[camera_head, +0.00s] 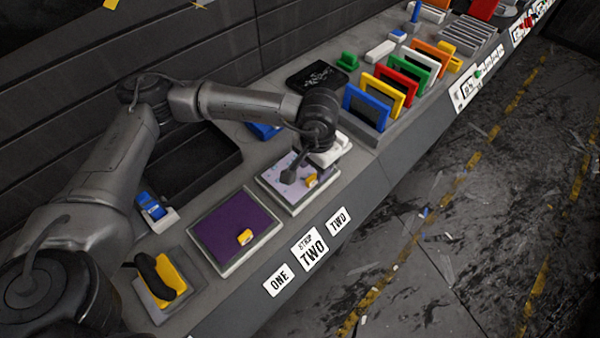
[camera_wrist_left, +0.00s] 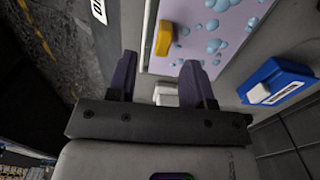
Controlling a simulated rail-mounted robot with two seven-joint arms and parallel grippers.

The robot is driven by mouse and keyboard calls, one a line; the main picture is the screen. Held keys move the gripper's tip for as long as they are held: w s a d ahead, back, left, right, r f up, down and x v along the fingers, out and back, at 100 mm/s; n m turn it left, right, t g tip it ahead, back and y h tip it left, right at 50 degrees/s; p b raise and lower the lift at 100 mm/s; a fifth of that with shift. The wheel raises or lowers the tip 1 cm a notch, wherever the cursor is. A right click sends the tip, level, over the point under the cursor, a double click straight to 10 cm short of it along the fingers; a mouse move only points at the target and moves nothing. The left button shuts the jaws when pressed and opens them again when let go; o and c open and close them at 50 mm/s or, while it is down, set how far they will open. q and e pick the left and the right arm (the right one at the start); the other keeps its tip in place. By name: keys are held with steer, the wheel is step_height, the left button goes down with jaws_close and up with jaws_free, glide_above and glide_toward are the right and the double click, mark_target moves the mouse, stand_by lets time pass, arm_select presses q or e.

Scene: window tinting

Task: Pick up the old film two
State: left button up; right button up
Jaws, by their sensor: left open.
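The old film two (camera_head: 276,170) is a pale lavender sheet with bluish bubbles, lying on the second framed pane. It has a yellow tab (camera_head: 311,181) at its front edge. In the left wrist view the film (camera_wrist_left: 225,30) is at the top, with the yellow tab (camera_wrist_left: 164,38) near its left side. My left gripper (camera_head: 303,166) is over this pane, close to the tab. In the left wrist view its dark fingers (camera_wrist_left: 160,72) are apart, and the tab is beyond them, not between them. My right gripper is not in view.
A purple pane (camera_head: 232,228) with a yellow tab lies to the left. A blue block (camera_wrist_left: 278,84) is beside the film's pane. Colored frames stand in a rack (camera_head: 366,137) to the right. A yellow tool (camera_head: 172,277) with a black handle sits front left.

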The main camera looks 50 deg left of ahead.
mark_target(312, 177)
arm_select(q)
steer(key=shift+s+a+f, duration=0.1)
steer(key=shift+s+f, duration=0.05)
steer(key=shift+f, duration=1.15)
steer(key=shift+s+a+f, duration=0.1)
steer(key=shift+f, duration=1.15)
steer(key=shift+c, duration=0.2)
jaws_close()
